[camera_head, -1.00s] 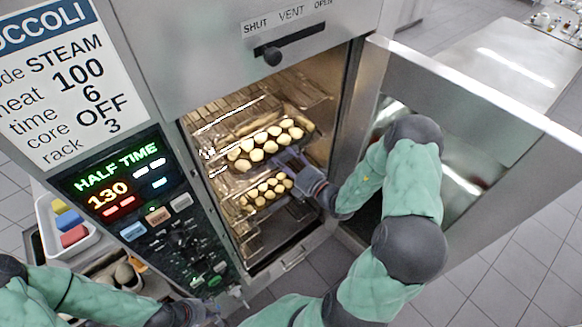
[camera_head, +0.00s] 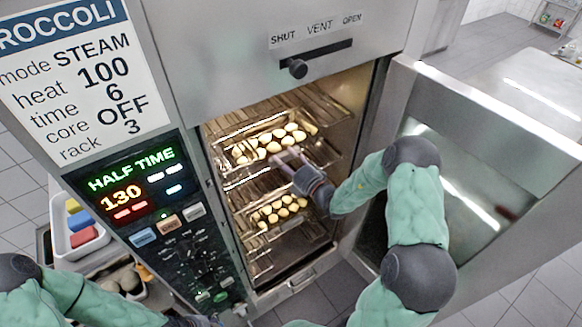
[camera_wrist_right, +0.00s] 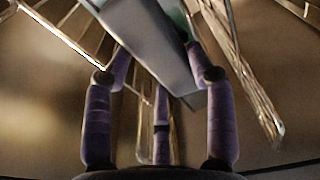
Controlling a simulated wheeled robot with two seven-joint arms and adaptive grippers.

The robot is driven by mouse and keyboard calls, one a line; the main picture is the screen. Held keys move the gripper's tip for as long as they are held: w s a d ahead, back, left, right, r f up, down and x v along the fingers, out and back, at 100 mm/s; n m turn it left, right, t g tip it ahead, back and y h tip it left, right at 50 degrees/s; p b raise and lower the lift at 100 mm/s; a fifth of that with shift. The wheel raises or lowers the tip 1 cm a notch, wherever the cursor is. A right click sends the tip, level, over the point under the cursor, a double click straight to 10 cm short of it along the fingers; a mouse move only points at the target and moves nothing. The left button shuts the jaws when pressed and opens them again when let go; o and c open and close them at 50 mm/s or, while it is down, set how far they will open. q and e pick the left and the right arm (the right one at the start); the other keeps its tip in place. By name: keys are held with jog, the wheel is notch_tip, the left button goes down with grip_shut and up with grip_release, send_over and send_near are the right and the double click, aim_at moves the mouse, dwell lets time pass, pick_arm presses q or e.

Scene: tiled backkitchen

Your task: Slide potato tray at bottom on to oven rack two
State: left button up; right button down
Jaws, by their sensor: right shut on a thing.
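Two metal trays of round pale potatoes are inside the open oven. The upper potato tray (camera_head: 242,160) sits in the middle of the cavity, and the lower potato tray (camera_head: 262,230) is below it on lower wire runners. My right gripper (camera_head: 284,160) reaches in from the right and is shut at the front edge of the upper tray. In the right wrist view the right gripper (camera_wrist_right: 160,78) has a grey metal piece between its fingers. My left gripper (camera_head: 193,321) is cut off at the bottom edge, so its jaws cannot be judged.
The oven door (camera_head: 500,125) stands open at right, close to my right arm. Empty wire runners (camera_head: 320,100) show above the upper tray. The control panel (camera_head: 165,230) is left of the opening. A white bin (camera_head: 80,240) with coloured blocks stands at far left.

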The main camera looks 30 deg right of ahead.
jog(key=shift+w+f+b, duration=0.2)
jog(key=shift+f+b, duration=0.9)
jog(key=shift+f, duration=0.55)
jog(key=shift+c, duration=1.7)
grip_release()
jog(key=s+d, duration=0.2)
jog(key=s, duration=1)
jog(key=shift+f, duration=0.2)
jog(key=shift+d+r, duration=0.1)
